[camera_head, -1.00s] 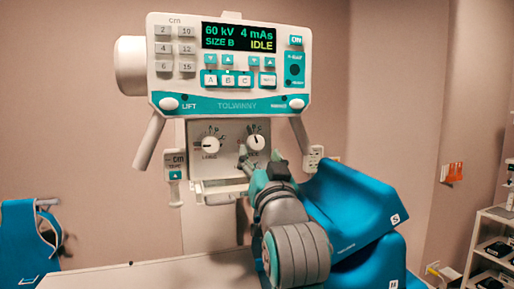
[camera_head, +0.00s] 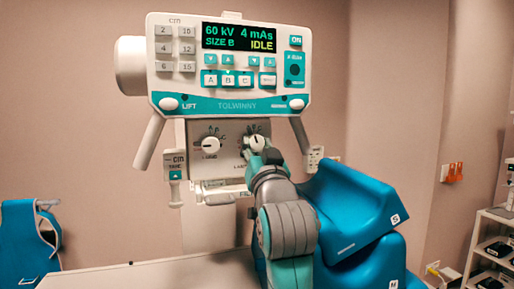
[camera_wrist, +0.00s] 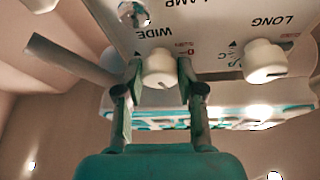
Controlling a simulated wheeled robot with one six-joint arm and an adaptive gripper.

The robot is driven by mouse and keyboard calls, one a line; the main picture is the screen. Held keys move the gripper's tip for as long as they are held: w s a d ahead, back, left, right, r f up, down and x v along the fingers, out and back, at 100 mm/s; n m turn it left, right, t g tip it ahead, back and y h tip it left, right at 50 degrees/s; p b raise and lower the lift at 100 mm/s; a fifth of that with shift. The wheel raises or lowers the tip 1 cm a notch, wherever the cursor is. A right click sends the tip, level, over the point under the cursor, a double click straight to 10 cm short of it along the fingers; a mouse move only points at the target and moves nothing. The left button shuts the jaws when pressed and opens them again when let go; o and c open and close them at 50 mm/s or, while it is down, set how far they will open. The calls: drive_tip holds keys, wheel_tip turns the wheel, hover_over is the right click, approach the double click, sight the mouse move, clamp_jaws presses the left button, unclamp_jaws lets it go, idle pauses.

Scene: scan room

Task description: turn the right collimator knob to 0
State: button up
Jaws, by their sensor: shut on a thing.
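The right collimator knob (camera_head: 257,142) is a white round dial on the grey panel under the control head. In the upside-down wrist view the same knob (camera_wrist: 159,66) sits between my two fingers, near the word WIDE. My gripper (camera_wrist: 160,76) is shut on it, one finger at each side. In the head view my gripper (camera_head: 255,152) reaches up to the knob from below and covers its lower part and some markings. A dark mark shows on the knob's edge in the wrist view; its exact setting is hard to read.
The left knob (camera_head: 211,144) is beside it, marked LONG in the wrist view (camera_wrist: 265,62). The control head (camera_head: 228,65) above reads IDLE. A bar handle (camera_head: 219,198) hangs below the panel. A blue padded rest (camera_head: 350,205) stands close to my arm's right.

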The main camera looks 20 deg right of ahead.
drive_tip(key=shift+n, duration=0.6)
drive_tip(key=n+y, duration=0.1)
drive_tip(key=n, duration=0.1)
drive_tip(key=n+y, duration=0.1)
drive_tip(key=n, duration=0.1)
drive_tip(key=shift+d+y, duration=0.2)
drive_tip(key=shift+y, duration=0.2)
drive_tip(key=n+y, duration=0.1)
drive_tip(key=n, duration=0.2)
drive_tip(key=n+y, duration=0.2)
drive_tip(key=shift+d+n, duration=0.1)
drive_tip(key=shift+n, duration=0.3)
drive_tip(key=n+g+y, duration=0.1)
drive_tip(key=n+y, duration=0.1)
drive_tip(key=n, duration=0.2)
drive_tip(key=shift+d+r+n, duration=0.1)
drive_tip(key=shift+n, duration=0.3)
drive_tip(key=shift+n+g+y, duration=0.4)
drive_tip(key=shift+n+g, duration=0.1)
drive_tip(key=shift+n, duration=0.6)
drive_tip(key=shift+n+g+y, duration=0.4)
drive_tip(key=shift+n+g, duration=0.1)
drive_tip(key=shift+n, duration=0.6)
drive_tip(key=o, duration=1.1)
drive_tip(key=shift+o, duration=0.2)
drive_tip(key=shift+s, duration=0.1)
